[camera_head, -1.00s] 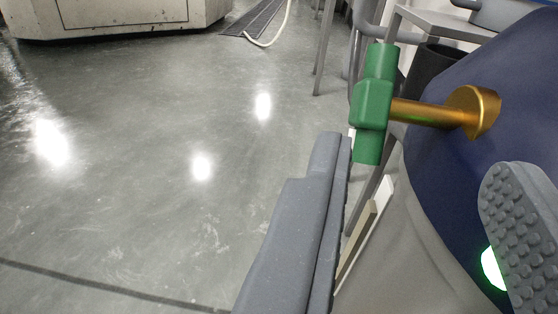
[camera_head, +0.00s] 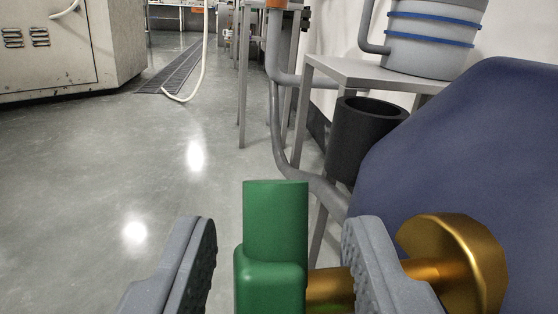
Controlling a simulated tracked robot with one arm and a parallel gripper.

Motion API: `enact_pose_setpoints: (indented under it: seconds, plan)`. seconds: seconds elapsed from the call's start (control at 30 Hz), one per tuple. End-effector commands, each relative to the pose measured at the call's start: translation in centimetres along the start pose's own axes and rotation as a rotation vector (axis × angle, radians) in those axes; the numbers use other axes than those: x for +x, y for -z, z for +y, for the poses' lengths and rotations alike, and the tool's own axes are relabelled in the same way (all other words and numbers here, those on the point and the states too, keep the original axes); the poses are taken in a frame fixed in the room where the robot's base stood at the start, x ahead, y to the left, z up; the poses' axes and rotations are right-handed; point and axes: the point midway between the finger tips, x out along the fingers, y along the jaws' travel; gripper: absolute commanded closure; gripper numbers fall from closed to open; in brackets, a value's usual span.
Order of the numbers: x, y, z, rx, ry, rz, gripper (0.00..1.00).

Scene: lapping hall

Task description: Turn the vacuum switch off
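The vacuum's switch has a green handle (camera_head: 274,225) at the bottom centre, standing upright in the picture. A brass stem (camera_head: 330,287) runs from it to the right, to a round brass fitting (camera_head: 470,255) by the dark blue vacuum body (camera_head: 470,140). My gripper (camera_head: 279,238) is open, one grey finger on each side of the green handle. Gaps show between the handle and both fingers. The right finger covers part of the stem. The handle's lower end is cut off by the picture edge.
A grey stand (camera_head: 375,72) carries a grey drum with blue bands (camera_head: 432,40). A black open cylinder (camera_head: 358,140) and a grey pipe (camera_head: 277,120) are beyond the handle. A beige cabinet (camera_head: 70,60) stands at the back left. The floor (camera_head: 90,190) at left is clear.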

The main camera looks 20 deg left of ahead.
Motion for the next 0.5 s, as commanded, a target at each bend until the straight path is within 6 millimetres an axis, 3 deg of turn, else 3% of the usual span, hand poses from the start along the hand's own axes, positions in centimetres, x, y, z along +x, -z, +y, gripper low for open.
enact_pose_setpoints:
  seconds: [0.2,0.5]
  plan:
    - [2.1,-0.1,-0.1,-0.001,0.001,0.002,0.61]
    - [3.0,-0.2,-0.1,0.000,0.001,-0.003,0.61]
